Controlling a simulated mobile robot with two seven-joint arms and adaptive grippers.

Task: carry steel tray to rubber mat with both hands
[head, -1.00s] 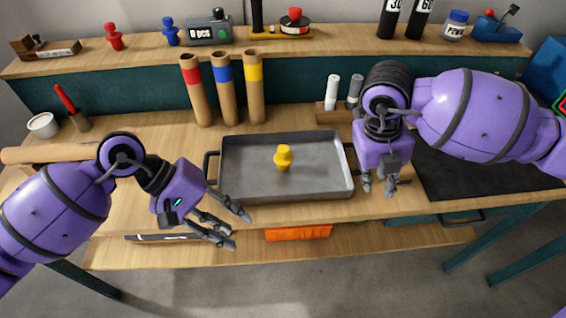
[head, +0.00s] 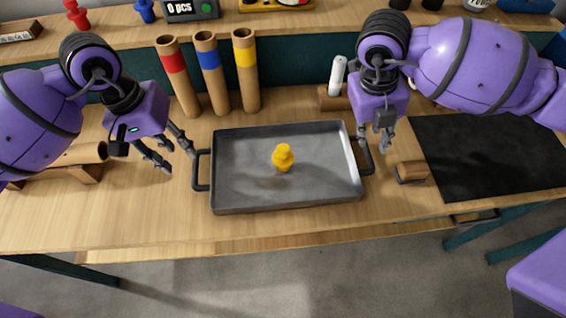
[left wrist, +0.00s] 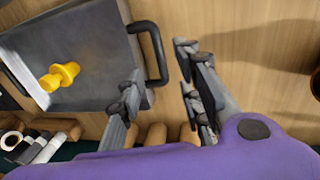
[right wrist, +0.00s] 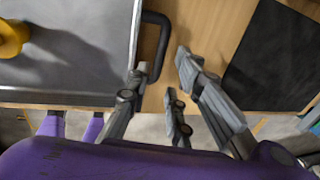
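The grey steel tray (head: 240,190) lies on the bench top with a yellow peg-like piece (head: 284,157) standing in it. It has a dark handle at each end. The black rubber mat (head: 490,160) lies flat at the right of the bench. My left gripper (head: 177,160) is open and empty, just left of the tray's left handle (head: 201,170); that handle also shows in the left wrist view (left wrist: 157,50). My right gripper (head: 375,148) is open above the right handle (head: 364,155), which runs between its fingers in the right wrist view (right wrist: 161,40); I see no grip on it.
Behind the tray stand several cardboard tubes with red, blue (head: 211,75) and yellow bands. A white roll (head: 338,75) stands at the back. A brown roll (head: 85,153) lies at the left.

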